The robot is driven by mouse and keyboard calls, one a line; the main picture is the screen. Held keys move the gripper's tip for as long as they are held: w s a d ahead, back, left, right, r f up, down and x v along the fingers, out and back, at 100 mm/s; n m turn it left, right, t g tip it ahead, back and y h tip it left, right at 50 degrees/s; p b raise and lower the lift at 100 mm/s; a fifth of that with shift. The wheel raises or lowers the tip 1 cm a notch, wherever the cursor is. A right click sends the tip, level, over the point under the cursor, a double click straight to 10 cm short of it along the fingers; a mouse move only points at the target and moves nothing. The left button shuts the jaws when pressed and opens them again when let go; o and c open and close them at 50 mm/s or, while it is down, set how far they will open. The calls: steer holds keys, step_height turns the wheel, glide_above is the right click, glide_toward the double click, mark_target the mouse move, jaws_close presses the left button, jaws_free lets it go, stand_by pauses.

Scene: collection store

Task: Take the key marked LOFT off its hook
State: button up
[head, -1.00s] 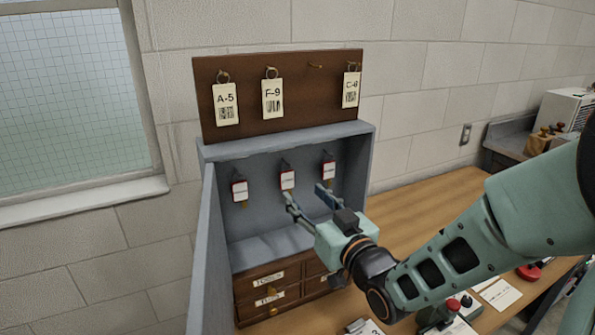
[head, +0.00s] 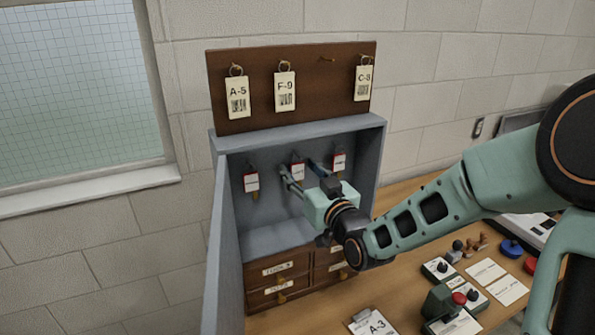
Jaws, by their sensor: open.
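Three keys with red-and-white tags hang on hooks inside the open grey key cabinet (head: 222,215): a left key (head: 251,182), a middle key (head: 298,172) and a right key (head: 339,163). The tag lettering is too small to read, so I cannot tell which one is marked LOFT. My gripper (head: 299,168) is open inside the cabinet, level with the middle key. In the picture its fingers lie on either side of that key's tag; I cannot tell whether they touch it. The gripper hides the lower part of the middle key.
Above, a brown board (head: 310,112) holds tags A-5 (head: 237,97), F-9 (head: 285,92) and another at right. The cabinet door stands open at left. Labelled drawers (head: 278,270) sit below. The wooden bench (head: 400,285) carries stamps, cards and an A-3 tag (head: 375,325).

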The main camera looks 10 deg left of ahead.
steer(key=c, duration=1)
steer(key=shift+r, duration=0.25)
